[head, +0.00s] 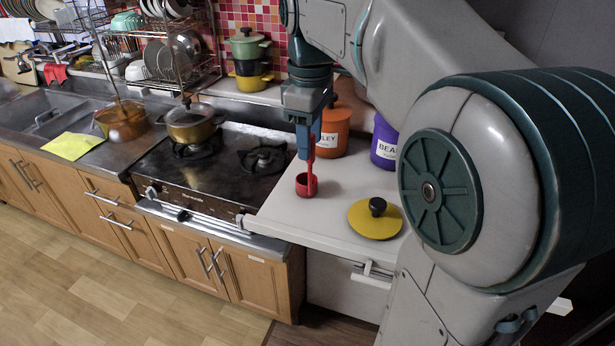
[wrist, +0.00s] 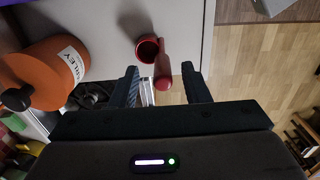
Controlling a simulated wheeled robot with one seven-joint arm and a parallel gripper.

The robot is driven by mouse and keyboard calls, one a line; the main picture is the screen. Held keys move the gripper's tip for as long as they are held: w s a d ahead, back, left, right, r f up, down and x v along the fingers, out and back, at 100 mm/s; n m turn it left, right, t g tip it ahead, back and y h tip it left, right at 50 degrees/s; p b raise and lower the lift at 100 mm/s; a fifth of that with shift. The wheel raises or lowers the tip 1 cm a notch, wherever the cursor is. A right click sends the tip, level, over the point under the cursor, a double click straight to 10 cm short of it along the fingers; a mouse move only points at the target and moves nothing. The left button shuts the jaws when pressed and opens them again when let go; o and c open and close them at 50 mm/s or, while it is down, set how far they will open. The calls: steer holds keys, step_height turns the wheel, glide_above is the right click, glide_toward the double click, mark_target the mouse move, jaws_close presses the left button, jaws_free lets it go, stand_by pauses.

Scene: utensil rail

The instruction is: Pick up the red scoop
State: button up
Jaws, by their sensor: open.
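The red scoop (head: 306,185) stands on the white counter to the right of the stove, its handle pointing up. In the wrist view the scoop's round cup (wrist: 148,49) is just beyond my fingers, and its handle (wrist: 162,72) reaches back toward the gap between them. My gripper (head: 306,150) is above the scoop, pointing down, with its fingers beside the top of the handle. In the wrist view my gripper (wrist: 160,86) has its two fingers apart, with the handle end between them and space on each side. The head view does not show whether the fingers touch the handle.
An orange canister (head: 334,132) and a purple canister (head: 384,143) stand behind the scoop. A yellow lid (head: 375,219) with a black knob lies to its right on the counter (head: 330,205). The stove (head: 215,165) with a pot (head: 190,124) is at left.

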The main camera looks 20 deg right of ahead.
steer(key=shift+s+a+f, duration=0.1)
steer(key=shift+s+f, duration=0.05)
steer(key=shift+f, duration=1.55)
jaws_close()
steer(key=shift+r, duration=0.2)
